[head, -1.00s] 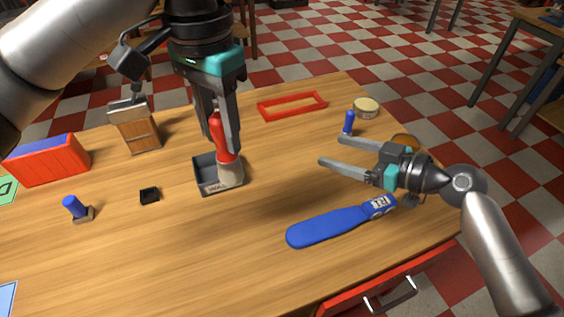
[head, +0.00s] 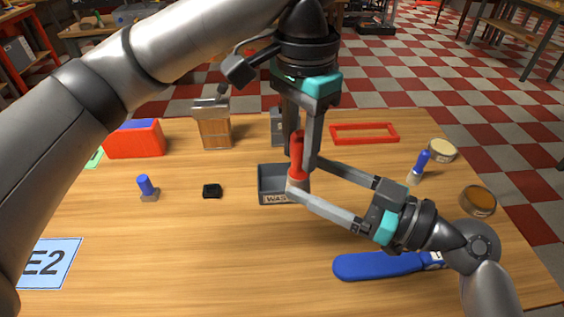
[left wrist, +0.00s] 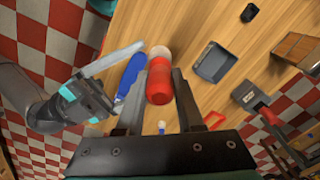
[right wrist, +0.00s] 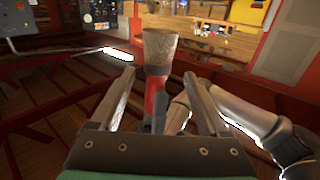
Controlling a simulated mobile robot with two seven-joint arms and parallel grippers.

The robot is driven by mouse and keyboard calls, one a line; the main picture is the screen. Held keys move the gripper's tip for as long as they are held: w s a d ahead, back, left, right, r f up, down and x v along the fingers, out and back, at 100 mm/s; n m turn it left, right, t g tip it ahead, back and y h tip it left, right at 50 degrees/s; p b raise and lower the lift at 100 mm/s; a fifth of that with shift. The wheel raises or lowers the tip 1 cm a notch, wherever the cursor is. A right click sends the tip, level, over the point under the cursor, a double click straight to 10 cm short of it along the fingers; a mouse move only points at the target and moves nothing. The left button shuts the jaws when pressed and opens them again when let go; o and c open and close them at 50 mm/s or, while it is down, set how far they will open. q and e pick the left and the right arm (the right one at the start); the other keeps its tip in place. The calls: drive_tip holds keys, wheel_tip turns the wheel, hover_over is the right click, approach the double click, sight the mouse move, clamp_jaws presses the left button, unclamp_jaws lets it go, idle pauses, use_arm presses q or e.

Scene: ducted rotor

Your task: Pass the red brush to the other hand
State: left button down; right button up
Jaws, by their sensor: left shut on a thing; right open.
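The red brush (head: 298,147) hangs upright, bristles down, with its red handle in my left gripper (head: 301,135), which is shut on it. The handle also shows in the left wrist view (left wrist: 159,84). My right gripper (head: 304,176) is open, its fingers reaching in from the right on either side of the brush's lower part. In the right wrist view, the brush (right wrist: 157,95) stands between the spread fingers, its pale bristles (right wrist: 160,46) at the top. I cannot tell whether either right finger touches it.
A dark tray labelled WAS... (head: 270,184) sits behind the brush. A blue paddle-shaped tool (head: 372,266) lies below my right gripper. A red frame (head: 365,134), round tins (head: 478,200) and a blue-handled piece (head: 422,163) are at right. The front middle table is clear.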

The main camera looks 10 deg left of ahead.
sight(291, 170)
drive_tip(key=x, duration=0.7)
drive_tip(key=shift+d, duration=0.1)
drive_tip(key=shift+c, duration=0.3)
drive_tip(key=shift+s, duration=0.15)
clamp_jaws()
use_arm(q)
drive_tip(key=shift+c, duration=2.3)
unclamp_jaws()
drive_tip(key=shift+r, duration=0.15)
